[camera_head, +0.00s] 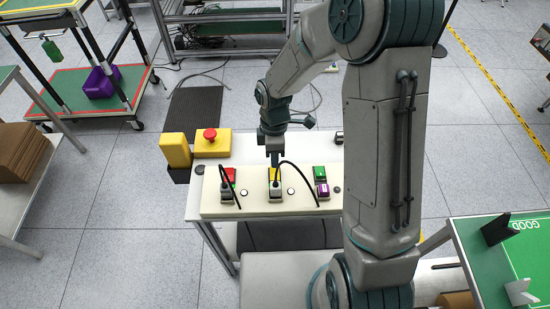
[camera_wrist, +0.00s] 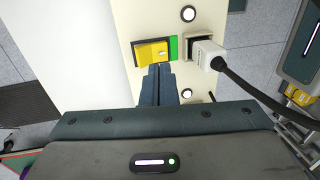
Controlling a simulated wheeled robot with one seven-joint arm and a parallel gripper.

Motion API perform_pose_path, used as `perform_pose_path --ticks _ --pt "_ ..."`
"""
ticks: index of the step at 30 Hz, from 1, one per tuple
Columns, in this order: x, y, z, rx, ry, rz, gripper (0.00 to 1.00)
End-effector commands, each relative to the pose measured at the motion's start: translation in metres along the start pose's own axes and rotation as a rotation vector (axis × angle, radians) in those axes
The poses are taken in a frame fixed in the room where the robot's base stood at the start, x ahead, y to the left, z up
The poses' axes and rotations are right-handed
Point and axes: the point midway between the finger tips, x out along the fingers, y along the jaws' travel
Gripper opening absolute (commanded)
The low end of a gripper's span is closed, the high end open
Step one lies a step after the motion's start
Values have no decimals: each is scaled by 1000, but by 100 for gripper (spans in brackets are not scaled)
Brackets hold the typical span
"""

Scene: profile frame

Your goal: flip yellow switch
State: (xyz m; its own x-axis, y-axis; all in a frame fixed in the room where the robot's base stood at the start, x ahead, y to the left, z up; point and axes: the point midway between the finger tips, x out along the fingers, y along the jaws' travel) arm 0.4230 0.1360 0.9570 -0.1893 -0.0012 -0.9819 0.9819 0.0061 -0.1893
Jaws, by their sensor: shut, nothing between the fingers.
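The yellow switch (camera_wrist: 151,53) sits on a cream panel in the wrist view, with a green strip along its right side. In the head view the yellow switch (camera_head: 273,173) is partly hidden by my gripper. My gripper (camera_head: 275,163) points down at it from above. In the wrist view my gripper (camera_wrist: 160,66) has its two fingers together, with the tips at the lower edge of the yellow switch. I cannot tell whether the tips touch it.
A white plug (camera_wrist: 205,55) with a black cable sits right beside the switch. On the cream panel (camera_head: 255,208) stand a red switch (camera_head: 229,174) at left and a green switch (camera_head: 320,172) at right. A yellow box with a red button (camera_head: 210,135) stands behind the panel.

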Motion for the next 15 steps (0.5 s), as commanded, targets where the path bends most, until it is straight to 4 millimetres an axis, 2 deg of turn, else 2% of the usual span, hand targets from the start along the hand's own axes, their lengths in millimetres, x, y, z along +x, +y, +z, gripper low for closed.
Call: perform_pose_path --ticks 1,9,15 --pt "-11 -1 0 1 2 7 0" --pt "-60 -15 0 2 1 7 0" --pt "-86 -23 0 0 1 3 0"
